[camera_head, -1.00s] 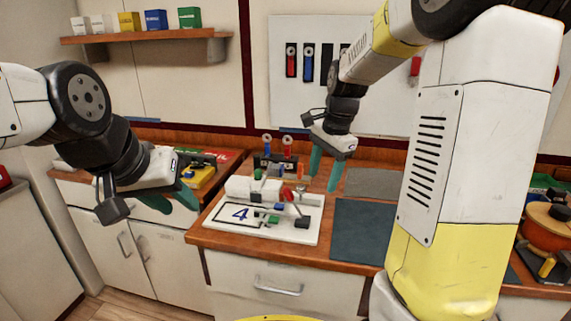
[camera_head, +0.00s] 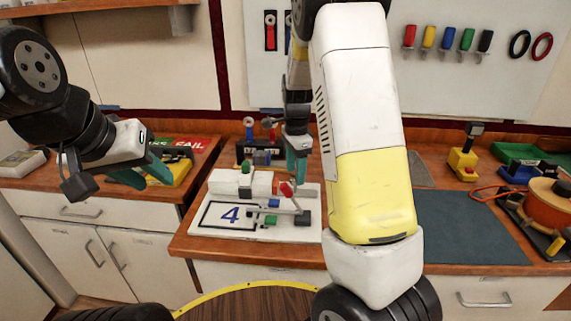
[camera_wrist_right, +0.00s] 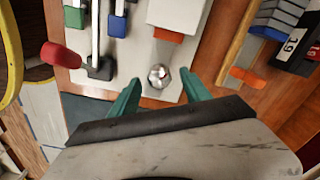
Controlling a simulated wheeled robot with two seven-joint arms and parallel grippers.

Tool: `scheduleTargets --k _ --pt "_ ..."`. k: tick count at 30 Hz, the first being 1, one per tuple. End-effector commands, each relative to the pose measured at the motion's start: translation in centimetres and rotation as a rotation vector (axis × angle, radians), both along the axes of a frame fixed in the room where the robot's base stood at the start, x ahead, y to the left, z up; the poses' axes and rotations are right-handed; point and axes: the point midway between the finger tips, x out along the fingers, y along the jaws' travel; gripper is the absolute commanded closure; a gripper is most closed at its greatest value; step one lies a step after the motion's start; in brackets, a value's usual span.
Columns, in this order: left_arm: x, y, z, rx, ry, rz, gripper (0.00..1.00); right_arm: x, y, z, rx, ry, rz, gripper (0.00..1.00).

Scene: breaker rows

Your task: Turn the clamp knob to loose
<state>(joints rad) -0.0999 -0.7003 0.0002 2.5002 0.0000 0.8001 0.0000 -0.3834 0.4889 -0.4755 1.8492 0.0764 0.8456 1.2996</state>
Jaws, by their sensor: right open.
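A white fixture board (camera_head: 286,234) marked "4" lies on the wooden bench and carries a white block, coloured levers and a red handle (camera_head: 287,189). In the right wrist view a round, shiny silver knob (camera_wrist_right: 159,76) is on the white board, and the red handle (camera_wrist_right: 62,56) is at left. I cannot tell for sure which is the clamp knob. My right gripper (camera_head: 297,172) is open over the board's back right; its fingers (camera_wrist_right: 160,90) straddle the silver knob's position in view, apparently without touching it. My left gripper (camera_head: 148,180) is open and empty, left of the board.
A rack with red and blue parts (camera_head: 258,150) stands behind the board. A dark mat (camera_head: 470,228) lies clear at right. A yellow piece (camera_head: 172,170) lies near my left gripper.

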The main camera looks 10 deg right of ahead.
Motion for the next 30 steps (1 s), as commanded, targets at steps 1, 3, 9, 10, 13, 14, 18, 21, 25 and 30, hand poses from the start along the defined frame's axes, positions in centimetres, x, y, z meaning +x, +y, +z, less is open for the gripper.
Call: scheduleTargets --k 1,3,9,10,13,14,18,21,25,30 --pt "0.00 0.00 0.00 0.000 0.000 0.000 0.64 -0.02 -0.03 -0.50 0.000 0.001 -0.001 0.45" --pt "0.00 0.00 0.00 0.000 0.000 0.000 0.64 -0.03 -0.06 -0.89 0.000 0.001 -0.001 0.45" --pt "0.01 0.00 0.01 0.000 0.000 0.000 0.64 0.01 -0.05 -1.10 0.000 -0.001 0.000 0.45" --pt "0.01 0.00 0.01 0.000 0.000 0.000 0.64 0.01 -0.05 -1.09 0.000 -0.001 0.000 0.45" --pt "0.01 0.00 0.01 0.000 0.000 0.000 0.64 0.00 -0.04 -1.08 0.000 0.000 0.000 0.52" --pt "0.01 0.00 0.01 0.000 0.000 0.000 0.64 0.00 -0.04 -1.08 0.000 -0.001 0.000 0.58" --pt "0.01 0.00 0.01 0.000 0.000 0.000 0.64 0.00 -0.04 -1.07 0.000 0.000 0.000 0.86" --pt "0.01 0.00 0.01 0.000 0.000 0.000 0.64 0.00 -0.04 -1.06 0.000 -0.001 0.001 1.00" --pt "0.01 0.00 0.00 0.000 0.000 0.000 0.64 0.01 -0.04 -1.05 0.000 -0.001 0.004 1.00" --pt "0.01 0.00 0.01 0.000 0.000 0.000 0.64 0.01 -0.06 -1.04 0.000 -0.001 0.035 1.00"
